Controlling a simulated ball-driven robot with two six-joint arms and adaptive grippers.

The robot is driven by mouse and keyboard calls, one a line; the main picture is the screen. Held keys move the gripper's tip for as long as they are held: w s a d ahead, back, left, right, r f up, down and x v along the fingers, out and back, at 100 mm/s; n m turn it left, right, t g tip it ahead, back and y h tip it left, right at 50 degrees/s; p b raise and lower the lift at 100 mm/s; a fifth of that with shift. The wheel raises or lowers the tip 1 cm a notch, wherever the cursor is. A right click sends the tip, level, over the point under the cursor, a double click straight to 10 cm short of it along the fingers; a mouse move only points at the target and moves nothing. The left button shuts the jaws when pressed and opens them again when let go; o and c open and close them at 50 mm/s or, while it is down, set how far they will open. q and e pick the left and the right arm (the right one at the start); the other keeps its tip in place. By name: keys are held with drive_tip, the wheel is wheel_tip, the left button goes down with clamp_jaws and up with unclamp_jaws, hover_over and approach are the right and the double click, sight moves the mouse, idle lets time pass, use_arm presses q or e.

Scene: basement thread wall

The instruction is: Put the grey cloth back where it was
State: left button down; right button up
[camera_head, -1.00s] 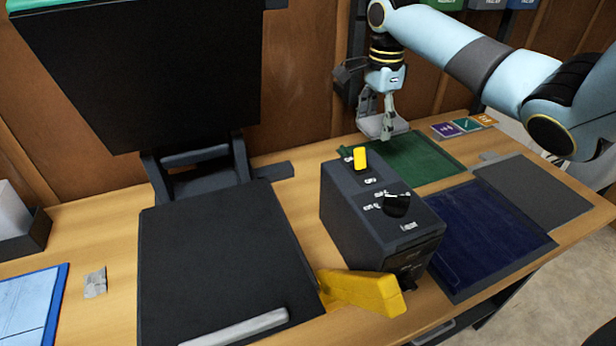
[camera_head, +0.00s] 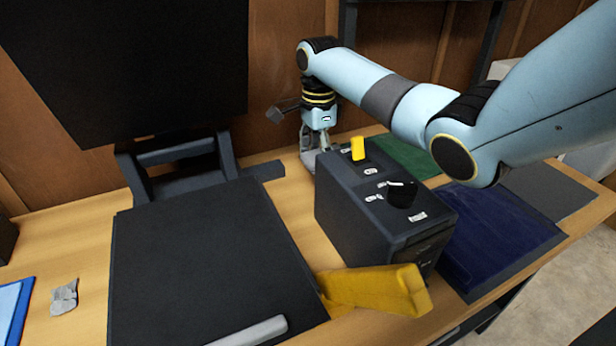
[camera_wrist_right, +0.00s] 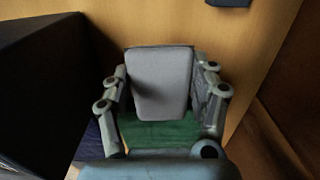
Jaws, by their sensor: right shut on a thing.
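My right gripper (camera_head: 316,158) is low behind the black control box, partly hidden by it. In the right wrist view its two fingers (camera_wrist_right: 161,92) are closed on the sides of a smooth grey, flat, rounded piece (camera_wrist_right: 160,78), which looks like the folded grey cloth. Bare wooden table shows beyond it, and a strip of green mat (camera_wrist_right: 158,134) shows below it between the fingers. I cannot tell whether the grey piece touches the table. A small crumpled grey scrap (camera_head: 64,297) lies at the table's left. My left gripper is not in view.
The black box (camera_head: 375,205) with a yellow switch stands mid-table, a yellow block (camera_head: 375,289) in front. Green (camera_head: 405,154), blue (camera_head: 498,228) and grey (camera_head: 560,190) mats lie right. The wooden wall is close behind.

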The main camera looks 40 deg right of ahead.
sight(308, 185)
drive_tip(key=shift+w+a+f, duration=0.55)
drive_tip(key=shift+a+f, duration=0.1)
drive_tip(key=shift+a, duration=0.15)
drive_tip(key=shift+f+b, duration=0.5)
drive_tip(key=shift+f, duration=1.5)
drive_tip(key=o, duration=1)
drive_tip(key=shift+f, duration=0.1)
wheel_tip(308, 185, up, 12)
drive_tip(key=shift+r+p, duration=0.15)
drive_tip(key=shift+p, duration=0.75)
